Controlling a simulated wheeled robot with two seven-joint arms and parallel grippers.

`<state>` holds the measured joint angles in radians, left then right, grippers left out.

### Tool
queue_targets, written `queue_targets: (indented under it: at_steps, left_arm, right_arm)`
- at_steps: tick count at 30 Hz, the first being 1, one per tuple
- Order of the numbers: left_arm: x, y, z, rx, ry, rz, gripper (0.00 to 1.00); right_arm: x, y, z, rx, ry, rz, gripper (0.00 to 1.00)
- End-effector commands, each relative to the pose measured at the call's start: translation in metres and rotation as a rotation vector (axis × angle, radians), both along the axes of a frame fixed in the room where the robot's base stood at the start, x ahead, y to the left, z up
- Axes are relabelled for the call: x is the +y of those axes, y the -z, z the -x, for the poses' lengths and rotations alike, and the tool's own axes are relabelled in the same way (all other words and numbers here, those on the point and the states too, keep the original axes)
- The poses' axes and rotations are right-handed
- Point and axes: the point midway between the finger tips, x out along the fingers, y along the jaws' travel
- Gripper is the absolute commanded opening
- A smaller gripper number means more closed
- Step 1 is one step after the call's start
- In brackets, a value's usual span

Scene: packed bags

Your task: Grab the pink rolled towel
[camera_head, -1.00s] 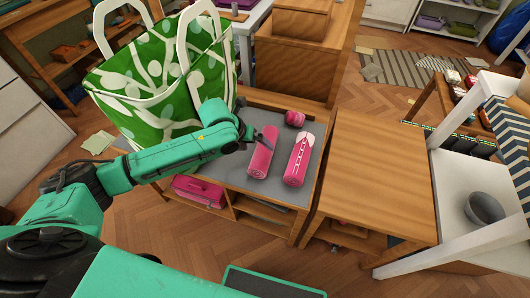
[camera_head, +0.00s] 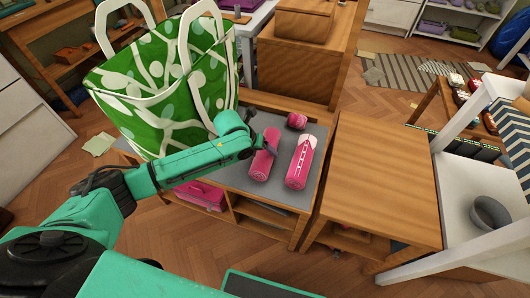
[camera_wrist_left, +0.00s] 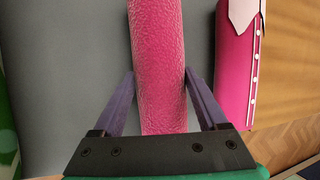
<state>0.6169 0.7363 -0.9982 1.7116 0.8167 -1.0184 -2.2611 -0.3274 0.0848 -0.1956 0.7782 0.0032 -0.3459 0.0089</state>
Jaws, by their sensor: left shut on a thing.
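The pink rolled towel (camera_head: 261,167) lies on the grey top of a low wooden bench (camera_head: 228,172). My left gripper (camera_head: 268,148) is at the towel from above. In the left wrist view the two purple fingers (camera_wrist_left: 160,73) stand on either side of the textured pink towel (camera_wrist_left: 158,45), shut on it. The towel still appears to rest on the grey surface. My right gripper is not in view.
A pink roll with a white collar (camera_head: 300,162) lies just right of the towel. A small pink roll (camera_head: 297,121) lies behind. A green patterned bag (camera_head: 165,85) stands on the left. A bare wooden table (camera_head: 378,180) is on the right.

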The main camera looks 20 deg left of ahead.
Motion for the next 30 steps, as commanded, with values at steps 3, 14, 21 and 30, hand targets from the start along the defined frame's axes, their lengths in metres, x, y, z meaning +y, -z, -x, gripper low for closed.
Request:
queue_targets:
  at_steps: [3,14,21,30]
  left_arm:
    - [0.0,-0.003,0.0,-0.001,0.0,0.001,0.06]
    - [0.0,-0.087,-0.002,-0.009,0.001,0.002,0.06]
    - [0.0,-0.17,-0.001,-0.005,0.0,0.001,0.06]
    - [0.0,-0.201,0.0,-0.001,-0.001,0.001,0.06]
  right_arm:
    - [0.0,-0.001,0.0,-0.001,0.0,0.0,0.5]
    - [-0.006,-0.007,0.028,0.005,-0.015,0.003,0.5]
    - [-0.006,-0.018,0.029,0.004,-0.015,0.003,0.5]
    - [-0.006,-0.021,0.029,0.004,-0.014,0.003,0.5]
